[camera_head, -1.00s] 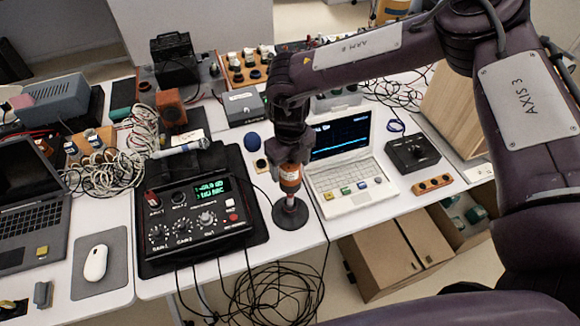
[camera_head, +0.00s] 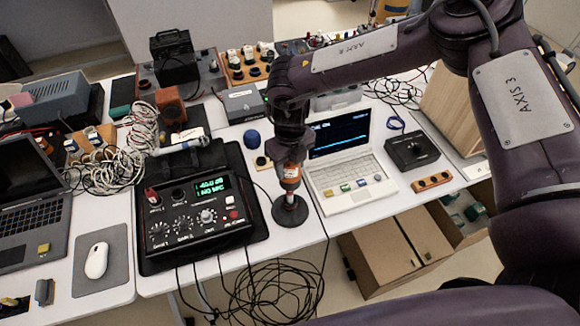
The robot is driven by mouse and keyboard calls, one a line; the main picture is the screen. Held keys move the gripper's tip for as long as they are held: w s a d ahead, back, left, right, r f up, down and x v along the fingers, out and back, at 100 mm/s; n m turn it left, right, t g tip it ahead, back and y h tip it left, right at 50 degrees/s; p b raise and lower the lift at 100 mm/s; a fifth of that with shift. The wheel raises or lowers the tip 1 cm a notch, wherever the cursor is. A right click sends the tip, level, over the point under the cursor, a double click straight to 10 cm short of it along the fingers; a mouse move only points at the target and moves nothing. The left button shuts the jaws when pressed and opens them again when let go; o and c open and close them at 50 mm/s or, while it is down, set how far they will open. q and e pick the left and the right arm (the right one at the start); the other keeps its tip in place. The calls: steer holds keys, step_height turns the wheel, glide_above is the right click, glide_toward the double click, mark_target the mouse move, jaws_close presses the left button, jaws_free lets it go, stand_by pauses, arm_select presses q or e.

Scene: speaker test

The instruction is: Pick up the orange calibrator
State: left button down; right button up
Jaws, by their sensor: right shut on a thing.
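The orange calibrator (camera_head: 291,171) is a small orange cylinder with a pale label, upright between the black device and the white laptop. My right gripper (camera_head: 291,160) comes down on it from above and is shut around its upper part. Below the orange body are a short pale stem and a round black disc (camera_head: 290,211) near the table's front edge. I cannot tell whether the disc touches the table. My left gripper is out of view.
A black device with a green display (camera_head: 195,215) stands close on the left. The white laptop (camera_head: 350,190) is close on the right. A blue foam ball (camera_head: 252,138) lies behind.

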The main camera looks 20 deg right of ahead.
steer(key=shift+r, duration=0.15)
step_height(320, 180, up, 20)
steer(key=b, duration=0.4)
steer(key=shift+b, duration=0.3)
